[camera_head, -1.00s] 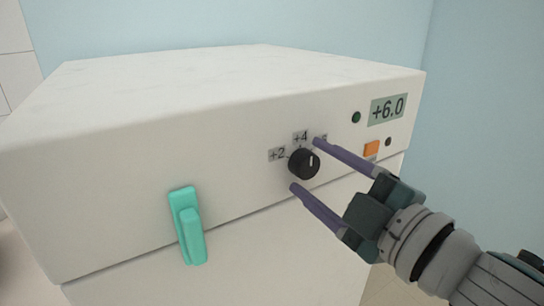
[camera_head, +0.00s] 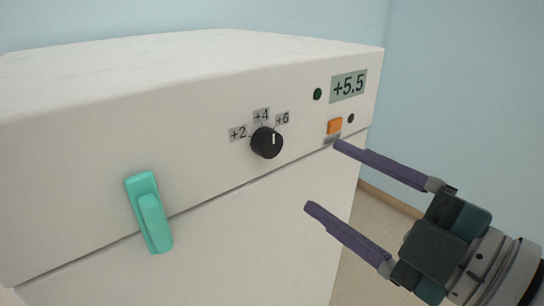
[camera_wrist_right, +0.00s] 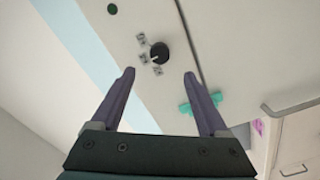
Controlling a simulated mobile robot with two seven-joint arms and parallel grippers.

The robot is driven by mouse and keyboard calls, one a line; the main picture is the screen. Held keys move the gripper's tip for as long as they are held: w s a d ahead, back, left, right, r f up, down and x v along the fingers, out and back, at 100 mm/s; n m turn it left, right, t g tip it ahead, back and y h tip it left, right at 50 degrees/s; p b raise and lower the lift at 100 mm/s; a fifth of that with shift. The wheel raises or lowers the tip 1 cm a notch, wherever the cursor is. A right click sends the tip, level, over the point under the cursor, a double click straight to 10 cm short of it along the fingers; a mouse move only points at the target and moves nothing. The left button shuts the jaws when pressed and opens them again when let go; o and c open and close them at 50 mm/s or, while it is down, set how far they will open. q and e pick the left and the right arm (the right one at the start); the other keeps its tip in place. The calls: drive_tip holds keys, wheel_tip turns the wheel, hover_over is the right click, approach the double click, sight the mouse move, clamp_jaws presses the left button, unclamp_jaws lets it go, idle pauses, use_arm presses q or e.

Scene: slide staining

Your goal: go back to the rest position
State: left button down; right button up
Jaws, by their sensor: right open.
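My right gripper (camera_head: 322,176) is open and empty, in front of the white box's front face and to the right of the black knob. The black knob (camera_head: 267,143) sits on the front panel, its white mark pointing up, slightly toward the +6 label. Labels +2, +4 and +6 surround its top. In the right wrist view the open fingers (camera_wrist_right: 160,83) point at the panel, with the knob (camera_wrist_right: 159,53) beyond them, apart from both fingers. My left gripper is not in view.
The white box (camera_head: 80,90) carries a teal latch (camera_head: 150,213), an orange button (camera_head: 335,125), a dark green light (camera_head: 317,94) and a display (camera_head: 348,86) reading +5.5. A blue wall stands behind. Free room lies right of the box.

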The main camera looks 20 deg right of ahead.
drive_tip(key=shift+s+d, duration=0.1)
drive_tip(key=shift+s, duration=0.1)
idle(0.3)
drive_tip(key=s+d+f+m+g+h, duration=0.2)
drive_tip(key=d+f+m+g+h, duration=0.4)
drive_tip(key=m, duration=0.4)
drive_tip(key=s+a+f+m+g+p, duration=0.1)
drive_tip(key=s+a+m+g, duration=0.1)
drive_tip(key=s+g, duration=0.35)
drive_tip(key=s+a+f+m+g, duration=0.2)
drive_tip(key=s+a, duration=0.1)
drive_tip(key=s, duration=0.6)
wheel_tip(320, 180, up, 37)
drive_tip(key=p, duration=3.6)
drive_tip(key=shift+d+p, duration=0.25)
drive_tip(key=shift+p, duration=0.15)
